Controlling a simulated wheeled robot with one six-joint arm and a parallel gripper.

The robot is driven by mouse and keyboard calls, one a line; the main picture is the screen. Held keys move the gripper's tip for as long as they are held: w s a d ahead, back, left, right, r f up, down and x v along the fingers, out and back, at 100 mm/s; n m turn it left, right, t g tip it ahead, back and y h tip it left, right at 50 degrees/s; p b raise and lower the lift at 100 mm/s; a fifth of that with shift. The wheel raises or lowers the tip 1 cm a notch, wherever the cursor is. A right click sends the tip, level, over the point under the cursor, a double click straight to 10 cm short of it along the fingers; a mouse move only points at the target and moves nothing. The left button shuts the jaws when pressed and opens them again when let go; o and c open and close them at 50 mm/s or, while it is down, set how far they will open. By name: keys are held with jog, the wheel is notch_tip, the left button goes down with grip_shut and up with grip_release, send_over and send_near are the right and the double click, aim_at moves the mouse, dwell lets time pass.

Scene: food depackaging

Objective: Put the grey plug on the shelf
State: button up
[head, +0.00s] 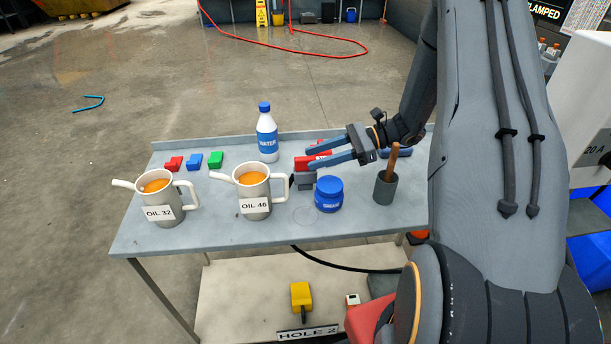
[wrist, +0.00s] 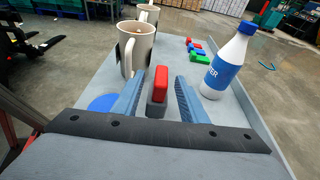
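The grey plug (head: 305,181) appears as a small grey body on the tabletop between the OIL 46 jug and the blue jar, with a dark cable at its left. A red block (head: 303,163) shows just behind or on it. In the wrist view a grey part (wrist: 156,108) lies under or against the red part (wrist: 161,78); I cannot tell whether they are joined. My gripper (head: 309,155) is open, its blue fingers on either side of the red part, also in the wrist view (wrist: 158,78). No grip shows. The lower shelf (head: 235,290) is under the table.
Two jugs, OIL 32 (head: 160,198) and OIL 46 (head: 254,192), a water bottle (head: 267,135), a blue jar (head: 329,196) and a grey pot (head: 385,189) crowd the table. A yellow object (head: 301,296) and a HOLE 2 label (head: 308,333) are on the shelf, whose left part is clear.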

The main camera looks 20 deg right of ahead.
aim_at(295, 170)
jog(key=shift+s+a+f, duration=0.1)
jog(key=shift+a+f, duration=0.35)
jog(key=p+x, duration=0.4)
jog(key=x, duration=0.2)
jog(key=shift+w+r, duration=0.1)
jog(key=shift+w, duration=0.1)
jog(key=shift+w+a+f+p, duration=0.15)
jog(key=shift+a+f+p, duration=0.1)
jog(key=shift+a+p, duration=0.1)
grip_shut()
